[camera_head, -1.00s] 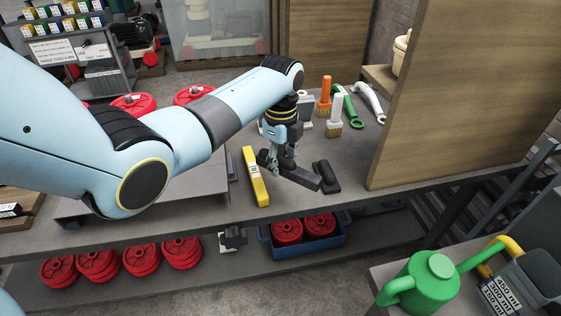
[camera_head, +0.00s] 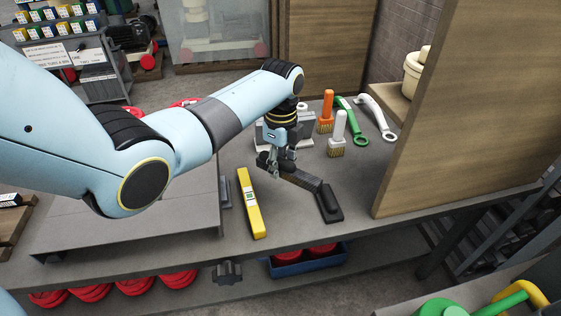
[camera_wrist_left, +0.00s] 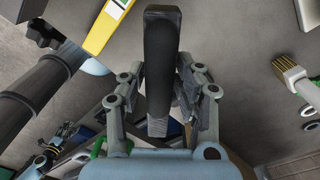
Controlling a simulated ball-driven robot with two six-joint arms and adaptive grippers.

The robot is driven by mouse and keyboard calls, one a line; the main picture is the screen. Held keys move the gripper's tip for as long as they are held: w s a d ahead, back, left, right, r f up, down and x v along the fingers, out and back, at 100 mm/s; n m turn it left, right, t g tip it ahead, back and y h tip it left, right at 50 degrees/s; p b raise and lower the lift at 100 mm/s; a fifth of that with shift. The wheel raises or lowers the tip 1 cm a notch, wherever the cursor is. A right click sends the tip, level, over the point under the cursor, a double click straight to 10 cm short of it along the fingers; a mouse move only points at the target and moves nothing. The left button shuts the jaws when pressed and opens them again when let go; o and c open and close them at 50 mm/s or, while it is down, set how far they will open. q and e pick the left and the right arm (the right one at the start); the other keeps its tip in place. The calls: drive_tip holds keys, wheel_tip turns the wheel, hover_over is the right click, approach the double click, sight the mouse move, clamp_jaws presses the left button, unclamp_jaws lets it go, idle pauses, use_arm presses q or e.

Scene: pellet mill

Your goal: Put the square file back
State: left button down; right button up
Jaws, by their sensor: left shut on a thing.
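My left gripper (camera_head: 278,165) is shut on a dark bar, which I take for the square file (camera_head: 300,180). In the head view the bar is grey and textured and points to the lower right, above the bench. In the left wrist view a long black handle (camera_wrist_left: 161,60) shows between the fingers (camera_wrist_left: 161,95), with a narrow grey textured part below it. A black rounded piece (camera_head: 330,204) shows by the bar's right end in the head view. I cannot tell whether they touch.
A yellow level (camera_head: 251,203) lies left of the gripper on the grey bench (camera_head: 290,222). A white brush (camera_head: 337,135), an orange brush (camera_head: 325,112) and a green wrench (camera_head: 351,122) are behind to the right. A wooden panel (camera_head: 465,110) stands at the right.

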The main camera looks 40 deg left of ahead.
use_arm(q)
drive_tip(key=b, duration=0.5)
hover_over(281, 201)
drive_tip(key=shift+f, duration=3.4)
drive_tip(key=shift+f, duration=0.1)
drive_tip(key=shift+f, duration=0.35)
drive_tip(key=shift+f, duration=0.15)
drive_tip(key=shift+f+b, duration=0.4)
drive_tip(key=shift+f, duration=0.15)
drive_tip(key=shift+f, duration=0.1)
drive_tip(key=shift+f+b, duration=0.4)
drive_tip(key=shift+f, duration=0.1)
